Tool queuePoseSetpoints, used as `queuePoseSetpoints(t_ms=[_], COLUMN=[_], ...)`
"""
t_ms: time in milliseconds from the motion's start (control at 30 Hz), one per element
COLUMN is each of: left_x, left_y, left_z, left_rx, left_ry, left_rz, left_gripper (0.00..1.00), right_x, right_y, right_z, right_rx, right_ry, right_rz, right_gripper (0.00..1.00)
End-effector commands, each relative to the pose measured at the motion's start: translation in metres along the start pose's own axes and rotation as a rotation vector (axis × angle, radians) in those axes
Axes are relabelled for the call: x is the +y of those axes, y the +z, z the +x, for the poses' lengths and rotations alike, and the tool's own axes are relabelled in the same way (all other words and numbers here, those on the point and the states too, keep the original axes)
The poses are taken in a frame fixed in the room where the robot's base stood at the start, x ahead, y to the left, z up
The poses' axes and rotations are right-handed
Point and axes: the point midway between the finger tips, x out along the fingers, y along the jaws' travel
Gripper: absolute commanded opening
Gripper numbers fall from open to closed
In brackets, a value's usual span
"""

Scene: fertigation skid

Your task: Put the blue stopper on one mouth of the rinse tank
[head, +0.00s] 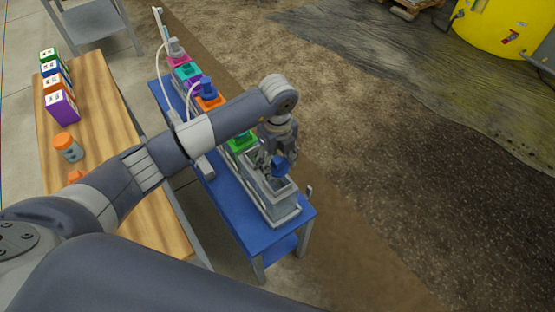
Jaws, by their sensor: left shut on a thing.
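My left arm reaches across from the left. Its gripper (272,158) points down at the near end of the blue bench and is shut on the blue stopper (281,168). The stopper is at the fingertips, over the open top of a grey see-through tank (283,208), which looks like the rinse tank. I cannot tell whether the stopper touches a mouth, because the gripper and stopper hide much of the tank top. My right gripper is not in view.
The blue bench (236,204) carries a row of coloured blocks, including a green one (242,142) and an orange one (210,102) with a blue piece on top. A wooden table (110,128) at left holds coloured boxes and an orange-capped jar (68,147).

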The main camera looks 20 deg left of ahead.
Motion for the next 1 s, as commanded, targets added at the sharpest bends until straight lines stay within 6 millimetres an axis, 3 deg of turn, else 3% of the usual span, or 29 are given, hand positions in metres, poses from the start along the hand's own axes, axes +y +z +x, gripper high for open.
queuePoseSetpoints(t_ms=[33,600,1000], left_x=[0.000,0.000,0.000], left_y=[0.000,0.000,0.000], left_z=[0.010,0.063,0.068], left_rx=[0.001,0.000,0.000], left_ry=[0.000,0.001,0.000], left_rz=[0.000,0.001,0.001], left_gripper=[0.38,0.38,0.38], right_x=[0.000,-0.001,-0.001], right_y=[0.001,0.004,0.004], right_z=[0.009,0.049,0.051], right_rx=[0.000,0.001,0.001], right_ry=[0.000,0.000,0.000], right_rz=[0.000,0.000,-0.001], right_gripper=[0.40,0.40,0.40])
